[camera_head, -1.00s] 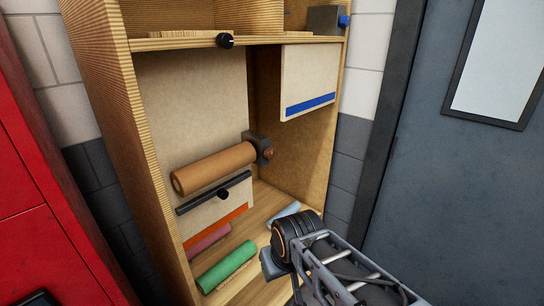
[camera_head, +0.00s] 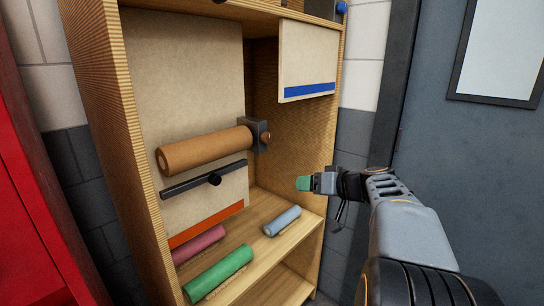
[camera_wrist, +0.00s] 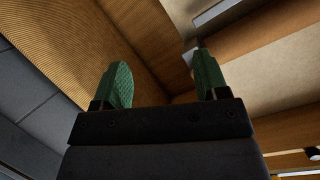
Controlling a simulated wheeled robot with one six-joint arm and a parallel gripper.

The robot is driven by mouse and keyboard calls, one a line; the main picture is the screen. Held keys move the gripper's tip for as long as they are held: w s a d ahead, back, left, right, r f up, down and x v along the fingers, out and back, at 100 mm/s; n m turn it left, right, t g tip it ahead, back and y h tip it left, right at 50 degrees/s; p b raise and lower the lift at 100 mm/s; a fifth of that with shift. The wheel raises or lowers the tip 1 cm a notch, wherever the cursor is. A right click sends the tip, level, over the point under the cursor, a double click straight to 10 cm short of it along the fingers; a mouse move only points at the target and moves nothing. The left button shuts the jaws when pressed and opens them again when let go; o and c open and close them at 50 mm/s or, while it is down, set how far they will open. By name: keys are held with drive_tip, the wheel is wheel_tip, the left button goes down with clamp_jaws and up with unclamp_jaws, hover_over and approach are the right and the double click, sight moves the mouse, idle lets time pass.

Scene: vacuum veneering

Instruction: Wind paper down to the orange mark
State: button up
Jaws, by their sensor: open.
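A brown paper roll (camera_head: 200,153) lies across the wooden cabinet, with a dark bracket and a brown round end (camera_head: 267,138) at its right.
A pale panel with a blue stripe (camera_head: 308,90) hangs at the cabinet's upper right. Green (camera_head: 218,273), red (camera_head: 200,243) and blue-grey (camera_head: 283,221) rolls lie on the shelf. A grey door stands right, a red cabinet (camera_head: 30,220) left.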

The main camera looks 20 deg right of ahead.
sight(270, 140)
wheel_tip(270, 140, up, 9)
drive_tip(key=w+n+t+y, duration=0.2)
drive_tip(key=n+t, duration=0.2)
drive_tip(key=n, duration=0.1)
drive_tip(key=w+a+n+p, duration=0.1)
drive_tip(key=w+a, duration=0.1)
drive_tip(key=w, duration=0.2)
drive_tip(key=w+a+n+p, duration=0.1)
drive_tip(key=w+a, duration=0.1)
drive_tip(key=w, duration=0.2)
drive_tip(key=w+a+p, duration=0.2)
drive_tip(key=w, duration=0.2)
drive_tip(key=shift+n, duration=0.4)
drive_tip(key=shift+c, duration=0.2)
drive_tip(key=c, duration=0.9)
